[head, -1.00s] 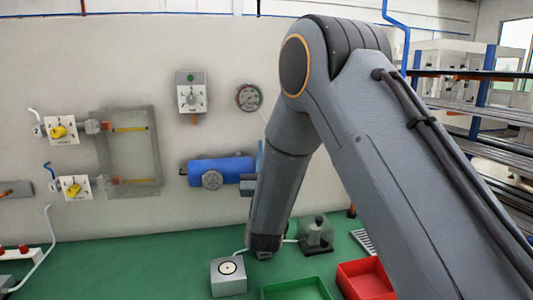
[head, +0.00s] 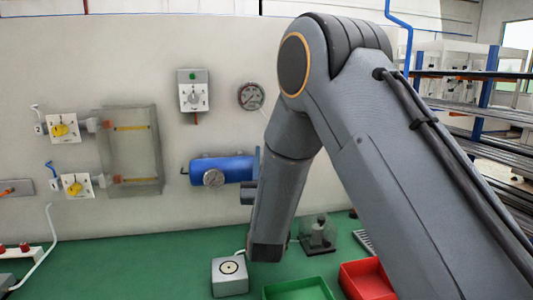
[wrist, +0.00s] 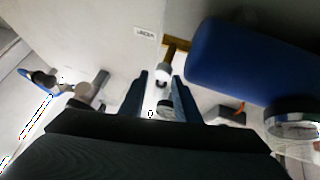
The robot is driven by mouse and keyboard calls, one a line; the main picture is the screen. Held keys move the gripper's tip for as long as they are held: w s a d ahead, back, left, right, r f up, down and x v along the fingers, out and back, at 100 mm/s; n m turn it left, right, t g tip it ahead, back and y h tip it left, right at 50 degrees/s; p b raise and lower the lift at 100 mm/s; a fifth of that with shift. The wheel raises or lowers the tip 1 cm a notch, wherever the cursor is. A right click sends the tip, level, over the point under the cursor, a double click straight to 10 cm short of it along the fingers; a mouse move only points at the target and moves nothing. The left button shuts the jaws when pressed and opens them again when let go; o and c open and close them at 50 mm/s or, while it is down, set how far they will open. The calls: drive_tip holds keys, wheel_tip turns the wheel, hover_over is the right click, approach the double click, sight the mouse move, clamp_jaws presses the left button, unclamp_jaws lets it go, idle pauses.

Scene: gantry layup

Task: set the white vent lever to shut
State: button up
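The white lever (head: 36,109) is a small curved handle at the left of the upper valve plate (head: 64,128) on the wall, at the far left in the head view. It points up and left. A blue lever (head: 50,166) sits at the lower valve plate (head: 77,186). My gripper (wrist: 161,77) shows in the wrist view with its two blue-grey fingers apart. A small white fitting (wrist: 163,73) appears between the fingertips; I cannot tell whether they touch it. In the head view my arm hides the gripper. I cannot clearly make out the white lever in the wrist view.
A blue tank (head: 222,169) with a gauge (head: 214,179) is on the wall right of the valves. A control box (head: 194,93) and another gauge (head: 251,96) are above it. A green bin (head: 300,290) and a red bin (head: 366,281) stand on the green bench (head: 130,262).

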drive_tip(key=b+v, duration=0.1)
drive_tip(key=v, duration=0.4)
drive_tip(key=shift+s+f, duration=0.1)
drive_tip(key=shift+s, duration=0.05)
